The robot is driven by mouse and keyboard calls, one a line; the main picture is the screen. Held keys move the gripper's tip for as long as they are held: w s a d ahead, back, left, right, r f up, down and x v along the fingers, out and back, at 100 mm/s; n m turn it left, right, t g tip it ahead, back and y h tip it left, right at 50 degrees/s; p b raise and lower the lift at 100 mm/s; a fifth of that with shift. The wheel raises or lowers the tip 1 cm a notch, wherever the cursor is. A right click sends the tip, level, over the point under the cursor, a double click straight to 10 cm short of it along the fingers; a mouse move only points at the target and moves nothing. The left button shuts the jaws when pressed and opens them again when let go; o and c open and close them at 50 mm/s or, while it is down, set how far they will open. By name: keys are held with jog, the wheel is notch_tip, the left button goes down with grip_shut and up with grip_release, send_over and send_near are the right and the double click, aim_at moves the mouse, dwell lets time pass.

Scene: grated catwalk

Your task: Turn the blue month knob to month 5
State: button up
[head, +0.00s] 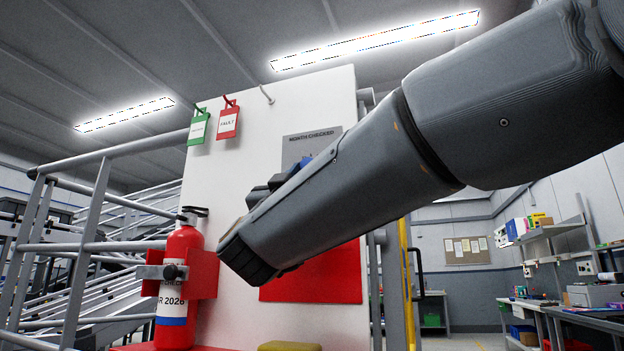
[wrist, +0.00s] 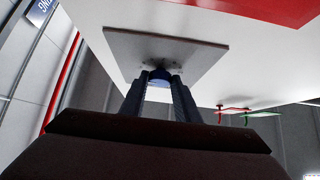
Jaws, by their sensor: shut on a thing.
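The blue month knob (wrist: 159,75) sits on a grey square plate (wrist: 190,55) in the wrist view. My gripper (wrist: 159,82) has its two dark fingers on either side of the knob and is shut on it. In the head view the plate (head: 297,145) reads "MONTH CHECKED" on a white panel. My arm covers its lower part, and only a bit of blue shows at the arm's edge. The knob's pointer and the month numbers cannot be read in either view.
A green tag (head: 198,128) and a red tag (head: 228,122) hang on hooks on the white panel (head: 255,120). A red fire extinguisher (head: 179,275) stands at the panel's left, by grey railings (head: 95,205). A red board (head: 320,275) is below my forearm.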

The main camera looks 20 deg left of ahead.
jog(key=m+g+h, duration=0.1)
jog(key=m+h, duration=0.2)
jog(key=m, duration=0.1)
jog(key=m+g+h, duration=0.2)
jog(key=m+h, duration=0.2)
jog(key=a+m+g+h+p, duration=0.1)
jog(key=m+h, duration=0.2)
jog(key=m, duration=0.1)
jog(key=shift+r+g, duration=0.2)
jog(key=shift+g, duration=0.1)
jog(key=shift+m+h, duration=0.4)
jog(key=o, duration=1)
jog(key=shift+o, duration=0.2)
jog(key=v, duration=0.7)
jog(key=shift+s+a+f, duration=0.15)
jog(key=shift+s+f, duration=0.05)
jog(key=shift+s, duration=0.05)
